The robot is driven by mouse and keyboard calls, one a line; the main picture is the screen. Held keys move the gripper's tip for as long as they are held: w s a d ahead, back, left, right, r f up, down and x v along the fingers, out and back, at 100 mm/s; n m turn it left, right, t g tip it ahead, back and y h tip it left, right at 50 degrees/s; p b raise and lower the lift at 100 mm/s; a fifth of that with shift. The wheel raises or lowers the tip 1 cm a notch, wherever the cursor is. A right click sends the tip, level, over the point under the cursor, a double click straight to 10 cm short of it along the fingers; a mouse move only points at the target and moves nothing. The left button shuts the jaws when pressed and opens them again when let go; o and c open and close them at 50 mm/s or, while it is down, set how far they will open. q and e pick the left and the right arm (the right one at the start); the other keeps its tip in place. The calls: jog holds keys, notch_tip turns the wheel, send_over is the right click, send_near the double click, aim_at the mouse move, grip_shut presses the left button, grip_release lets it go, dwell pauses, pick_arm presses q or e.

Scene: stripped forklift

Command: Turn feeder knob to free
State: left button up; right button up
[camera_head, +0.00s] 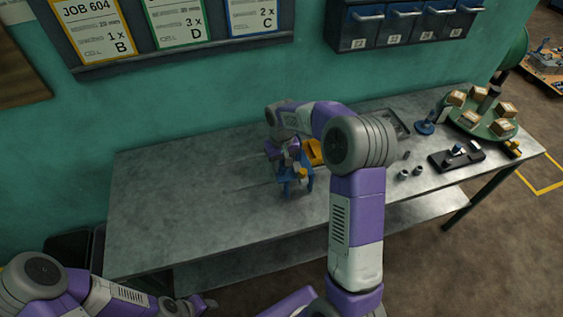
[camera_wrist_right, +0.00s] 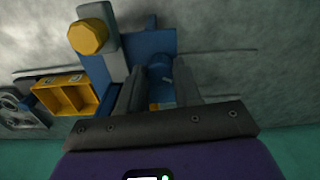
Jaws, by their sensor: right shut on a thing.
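The feeder (camera_head: 293,180) is a small blue stand on the workbench, partly hidden by my right wrist. In the right wrist view its blue body (camera_wrist_right: 150,42) fills the top middle, with a grey upright bar and a yellow faceted knob (camera_wrist_right: 88,37) to the left. A round blue knob (camera_wrist_right: 161,70) with a small pale mark sits between my right fingertips. My right gripper (camera_wrist_right: 157,80) is shut on this blue knob; it also shows in the head view (camera_head: 287,160) above the feeder. My left gripper (camera_head: 200,303) is low at the front, away from the bench; its jaws are unclear.
A yellow bin (camera_head: 314,150) stands beside the feeder; it also shows in the wrist view (camera_wrist_right: 68,95). To the right on the workbench (camera_head: 170,200) are small grey cylinders (camera_head: 411,172), a black plate (camera_head: 457,158) and a green turntable (camera_head: 490,126) with boxes. The bench's left half is clear.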

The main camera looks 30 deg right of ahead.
aim_at(281, 166)
jog(key=n, duration=0.5)
jog(key=shift+n+p, duration=0.3)
jog(key=shift+p, duration=0.1)
dwell(0.3)
jog(key=o, duration=1)
jog(key=shift+o, duration=0.2)
notch_tip(281, 166, up, 8)
jog(key=p, duration=0.6)
jog(key=shift+r, duration=0.1)
jog(key=shift+a, duration=0.1)
